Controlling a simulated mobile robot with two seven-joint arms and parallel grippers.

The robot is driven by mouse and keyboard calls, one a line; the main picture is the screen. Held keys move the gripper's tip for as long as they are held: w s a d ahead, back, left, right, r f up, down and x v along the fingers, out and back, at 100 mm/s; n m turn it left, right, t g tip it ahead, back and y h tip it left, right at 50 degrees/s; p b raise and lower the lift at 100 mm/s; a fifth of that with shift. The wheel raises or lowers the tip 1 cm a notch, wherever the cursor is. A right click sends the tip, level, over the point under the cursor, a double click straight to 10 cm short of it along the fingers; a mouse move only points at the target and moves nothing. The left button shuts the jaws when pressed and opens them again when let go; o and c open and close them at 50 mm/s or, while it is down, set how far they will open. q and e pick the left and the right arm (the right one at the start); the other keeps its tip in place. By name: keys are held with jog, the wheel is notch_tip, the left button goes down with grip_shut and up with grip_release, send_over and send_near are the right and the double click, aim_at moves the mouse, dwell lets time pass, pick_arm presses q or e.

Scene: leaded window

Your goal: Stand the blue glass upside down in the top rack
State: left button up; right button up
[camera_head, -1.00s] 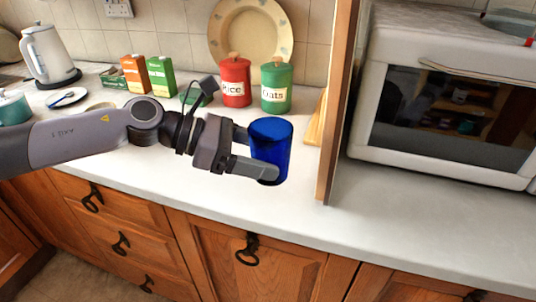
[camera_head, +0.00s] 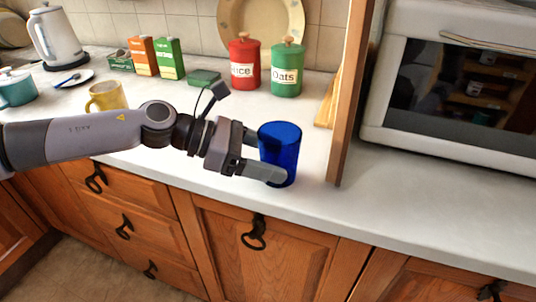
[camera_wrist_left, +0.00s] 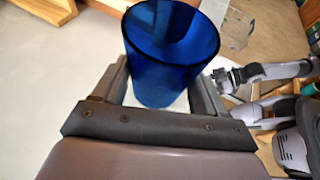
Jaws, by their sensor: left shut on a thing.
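The blue glass (camera_head: 281,158) is in my left gripper (camera_head: 271,160), near the front edge of the counter. Its fingers are shut on the glass from two sides. In the left wrist view the glass (camera_wrist_left: 166,62) stands between the fingers with its open mouth up toward the camera. I cannot tell whether its base touches the counter. Part of my right arm shows at the right of the left wrist view, but its gripper (camera_wrist_left: 226,80) is too small to read. No rack shows in either view.
A wooden panel edge (camera_head: 352,95) stands just right of the glass. A white microwave (camera_head: 450,160) is beyond it. A red canister (camera_head: 243,68), a green canister (camera_head: 287,75) and a yellow mug (camera_head: 106,96) stand on the counter (camera_head: 225,108). Bare counter lies in front of the canisters.

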pick_arm(q)
jog(key=shift+f+b, duration=0.45)
jog(key=shift+f, duration=0.1)
jog(key=o, duration=1.3)
